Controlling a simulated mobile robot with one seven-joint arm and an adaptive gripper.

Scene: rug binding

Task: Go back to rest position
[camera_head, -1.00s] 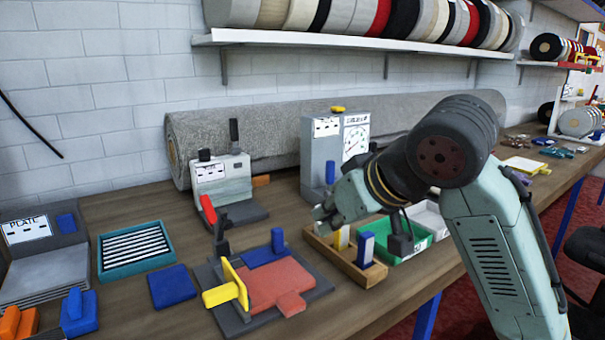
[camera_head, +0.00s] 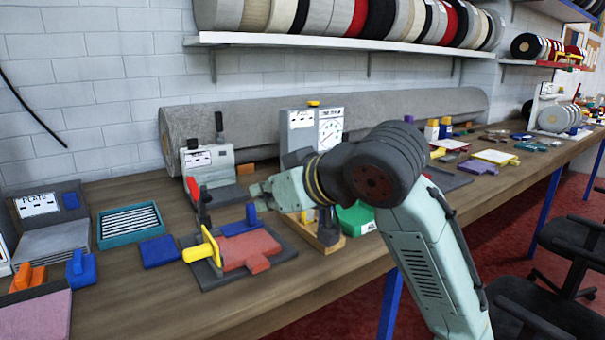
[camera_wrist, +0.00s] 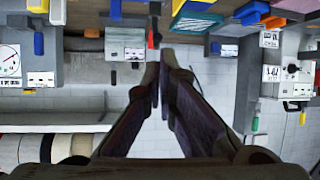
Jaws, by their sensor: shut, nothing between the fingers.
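My gripper (camera_head: 262,191) is shut and empty. In the head view it points left above the workbench (camera_head: 115,190), close over the right side of the fixture with the red plate (camera_head: 250,249). In the wrist view my gripper (camera_wrist: 166,58) shows its two dark fingers close together at the tips. The wrist picture is upside down, with the wall at the bottom and the bench at the top. My forearm hides part of the wooden tray (camera_head: 327,245) and the green bin (camera_head: 357,219).
A grey tester with a dial (camera_head: 330,128) and a white-fronted machine (camera_head: 208,160) stand behind my gripper. A grey carpet roll (camera_head: 240,115) lies along the wall. A shelf of rolls (camera_head: 345,40) hangs above. Dark chairs (camera_head: 550,280) stand at right.

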